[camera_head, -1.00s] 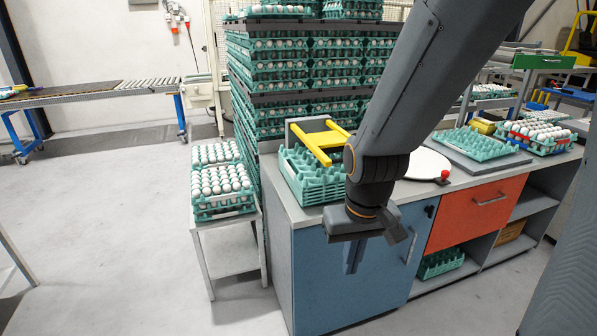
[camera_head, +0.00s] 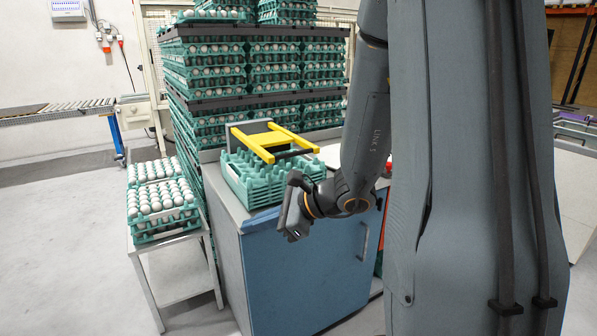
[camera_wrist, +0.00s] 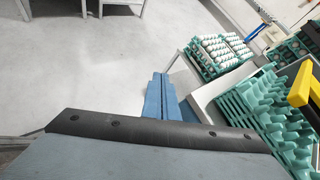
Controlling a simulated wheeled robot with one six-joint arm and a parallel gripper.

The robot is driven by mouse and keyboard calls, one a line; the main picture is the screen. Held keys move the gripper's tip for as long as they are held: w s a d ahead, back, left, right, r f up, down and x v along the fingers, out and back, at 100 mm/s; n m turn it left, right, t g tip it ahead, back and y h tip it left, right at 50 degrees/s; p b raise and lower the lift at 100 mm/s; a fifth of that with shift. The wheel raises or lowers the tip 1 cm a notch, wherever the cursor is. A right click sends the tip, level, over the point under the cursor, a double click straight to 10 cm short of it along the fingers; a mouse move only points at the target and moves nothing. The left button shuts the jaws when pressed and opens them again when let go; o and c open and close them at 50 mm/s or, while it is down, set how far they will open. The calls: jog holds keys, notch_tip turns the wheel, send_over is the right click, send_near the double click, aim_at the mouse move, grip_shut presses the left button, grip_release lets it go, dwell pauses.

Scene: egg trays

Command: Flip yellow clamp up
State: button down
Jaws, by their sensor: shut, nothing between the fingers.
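The yellow clamp (camera_head: 272,142) is a yellow frame with a dark bar across its front end. It lies roughly flat over the stacked green trays (camera_head: 262,191) on the cabinet corner, hinged to a grey bracket behind. Part of it shows at the right edge of the wrist view (camera_wrist: 301,86), above the green tray. My gripper (camera_wrist: 160,84) has blue fingers that are shut and empty. In the head view my gripper (camera_head: 291,218) is in front of the blue cabinet, below and right of the clamp and apart from it.
The blue cabinet (camera_head: 290,270) stands under the trays. A small table (camera_head: 185,268) with egg trays (camera_head: 160,197) is at its left. Tall stacks of egg trays (camera_head: 250,70) rise behind. The floor at the left is clear.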

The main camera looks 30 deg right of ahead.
jog(key=w+d+r+m+t+h+b, duration=0.1)
jog(key=w+d+m+t+h, duration=0.25)
jog(key=d, duration=0.35)
jog(key=w+d+m+t+h+b, duration=0.1)
jog(key=w+d+m+t+h, duration=0.1)
jog(key=d+m, duration=0.4)
jog(key=w+d+r+m+t+h+b, duration=0.1)
jog(key=w+d+m+t+h, duration=0.15)
jog(key=d, duration=0.65)
jog(key=w+r+p, duration=0.2)
jog(key=w+p, duration=0.2)
jog(key=w, duration=0.5)
jog(key=shift+w+a+r, duration=0.15)
jog(key=shift+a+r, duration=0.2)
